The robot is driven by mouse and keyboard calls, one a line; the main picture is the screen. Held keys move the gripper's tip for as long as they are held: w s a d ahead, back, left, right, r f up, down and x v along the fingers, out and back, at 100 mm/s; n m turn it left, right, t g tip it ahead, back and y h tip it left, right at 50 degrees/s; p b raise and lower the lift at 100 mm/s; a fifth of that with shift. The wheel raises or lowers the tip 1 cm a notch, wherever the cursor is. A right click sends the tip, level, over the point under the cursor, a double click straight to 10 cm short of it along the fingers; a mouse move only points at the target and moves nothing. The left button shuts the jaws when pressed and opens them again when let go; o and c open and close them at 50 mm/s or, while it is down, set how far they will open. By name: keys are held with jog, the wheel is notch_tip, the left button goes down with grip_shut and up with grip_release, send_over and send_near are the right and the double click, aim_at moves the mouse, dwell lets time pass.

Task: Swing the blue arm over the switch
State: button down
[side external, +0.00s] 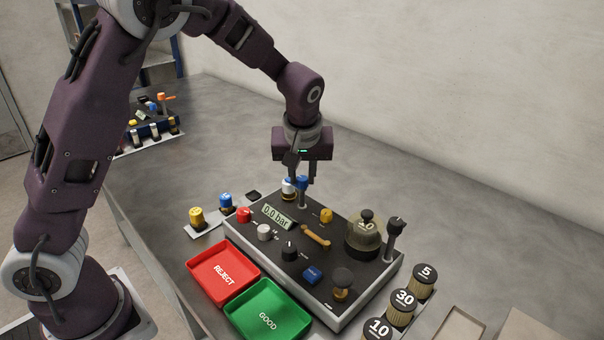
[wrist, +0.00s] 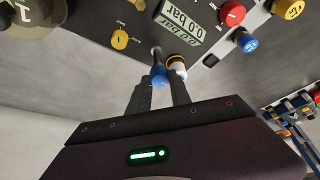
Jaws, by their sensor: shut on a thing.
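The control box (side external: 232,238) stands on the grey bench. At its far end a dark post with a blue top (side external: 302,184) rises; it looks like the blue arm, and its blue end shows in the wrist view (wrist: 159,77). My gripper (side external: 301,181) points down over it, and its fingers (wrist: 161,82) are closed on the blue end. A blue block (side external: 312,274) and a black knob (side external: 289,251) sit on the panel; I cannot tell which part is the switch.
The display (side external: 277,216) reads 0.0 bar. A red REJECT tray (side external: 222,272) and green GOOD tray (side external: 268,313) lie in front. Numbered weights (side external: 403,304) stand at right.

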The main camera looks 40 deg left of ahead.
jog(key=shift+f, duration=0.1)
jog(key=c, duration=1.2)
grip_release()
jog(key=v, duration=0.7)
jog(key=s+r+m+h, duration=0.2)
jog(key=s+r, duration=0.2)
jog(key=s, duration=0.3)
jog(key=s+r+m+h, duration=0.2)
jog(key=s+r, duration=0.1)
jog(key=s, duration=0.5)
jog(key=s+d+f+m+t, duration=0.1)
jog(key=s+m, duration=0.4)
jog(key=s, duration=0.8)
jog(key=shift+d+f+t+y, duration=0.3)
jog(key=shift+d+t, duration=0.1)
jog(key=shift+t, duration=0.3)
